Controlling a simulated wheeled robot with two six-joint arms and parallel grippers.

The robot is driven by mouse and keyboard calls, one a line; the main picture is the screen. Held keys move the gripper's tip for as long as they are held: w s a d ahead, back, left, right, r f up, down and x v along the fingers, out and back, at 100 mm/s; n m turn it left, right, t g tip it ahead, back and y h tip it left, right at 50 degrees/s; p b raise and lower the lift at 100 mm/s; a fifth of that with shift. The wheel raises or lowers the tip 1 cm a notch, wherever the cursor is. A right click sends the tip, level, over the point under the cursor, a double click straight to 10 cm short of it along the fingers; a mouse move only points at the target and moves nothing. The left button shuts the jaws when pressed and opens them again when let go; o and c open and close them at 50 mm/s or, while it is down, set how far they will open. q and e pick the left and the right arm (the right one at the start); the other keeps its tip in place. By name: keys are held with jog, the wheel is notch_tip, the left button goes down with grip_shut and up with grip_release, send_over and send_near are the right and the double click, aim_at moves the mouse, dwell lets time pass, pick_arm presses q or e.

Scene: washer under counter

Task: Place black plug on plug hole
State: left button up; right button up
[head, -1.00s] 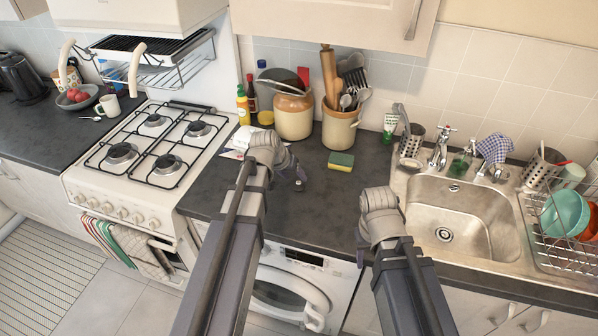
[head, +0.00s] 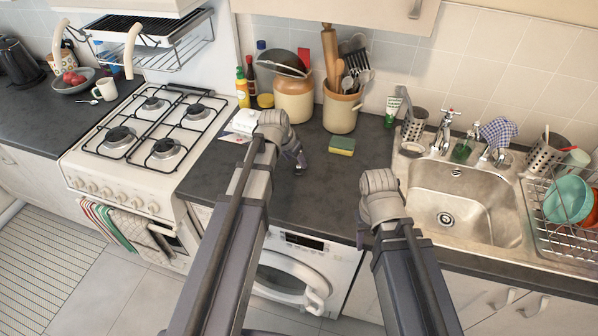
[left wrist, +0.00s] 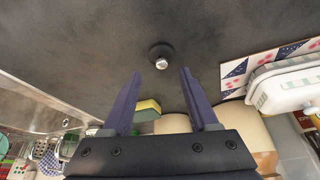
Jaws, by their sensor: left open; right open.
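The black plug (left wrist: 161,54) is a small dark disc with a shiny metal knob. It sits on the dark worktop just beyond the fingertips of my left gripper (left wrist: 160,76) in the left wrist view, between their lines and apart from them. The plug hole (head: 446,219) is the round drain in the metal sink. My right gripper (head: 363,238) is at the counter's front edge, left of the sink, mostly hidden by its own wrist.
A yellow-green sponge (head: 341,146) lies behind the left gripper. A utensil pot (head: 340,110) and a jar (head: 293,102) stand by the wall. The sink (head: 480,202) is empty, with a tap (head: 446,130) behind and a dish rack (head: 572,225) at right.

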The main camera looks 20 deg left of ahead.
aim_at(298, 166)
pick_arm(q)
jog(key=b+x, duration=0.4)
jog(key=x, duration=0.1)
jog(key=shift+w+a+f, duration=0.1)
jog(key=shift+a, duration=0.05)
jog(key=shift+c, duration=0.3)
grip_shut()
